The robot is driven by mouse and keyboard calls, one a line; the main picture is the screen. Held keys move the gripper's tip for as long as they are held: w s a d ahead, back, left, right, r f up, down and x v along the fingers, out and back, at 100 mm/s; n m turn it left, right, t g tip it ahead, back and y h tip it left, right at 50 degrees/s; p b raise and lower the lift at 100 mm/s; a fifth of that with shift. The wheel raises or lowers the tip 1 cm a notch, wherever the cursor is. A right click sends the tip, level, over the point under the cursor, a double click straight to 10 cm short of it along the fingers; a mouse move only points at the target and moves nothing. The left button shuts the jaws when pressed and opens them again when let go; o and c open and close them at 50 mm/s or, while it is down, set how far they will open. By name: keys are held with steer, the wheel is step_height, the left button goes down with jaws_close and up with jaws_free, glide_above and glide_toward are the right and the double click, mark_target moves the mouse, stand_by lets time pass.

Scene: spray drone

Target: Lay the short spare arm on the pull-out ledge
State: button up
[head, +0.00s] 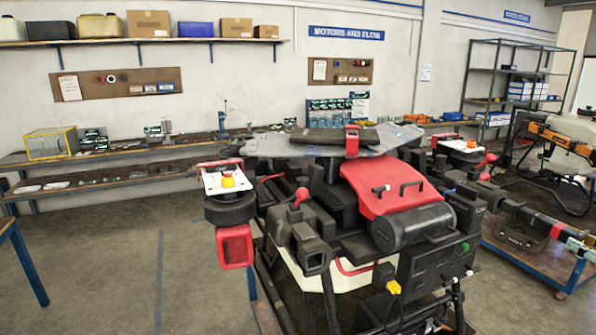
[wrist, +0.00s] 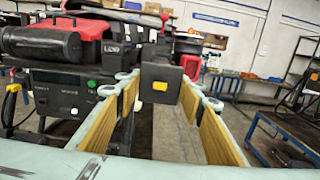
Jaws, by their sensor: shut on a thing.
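In the wrist view my gripper (wrist: 161,92) has pale teal fingers with yellow pads. They close on the two sides of a dark, square-ended block (wrist: 160,76), which looks like the end of the short spare arm. The rest of the held piece is hidden behind that end. In the head view teal parts at the right edge look like my gripper (head: 578,246), beside a long black piece with a red band. I cannot tell where the held piece begins there. A long lower board (head: 110,180) juts out below the left bench top; I cannot tell whether it is the pull-out ledge.
The spray drone (head: 395,190), with a red cover and black arms, fills the middle. A blue-edged cart (head: 535,262) with a black case (head: 523,238) stands at right. Small goods line the back bench. The floor (head: 110,265) at left is clear.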

steer(key=shift+v, duration=1.1)
stand_by(0.5)
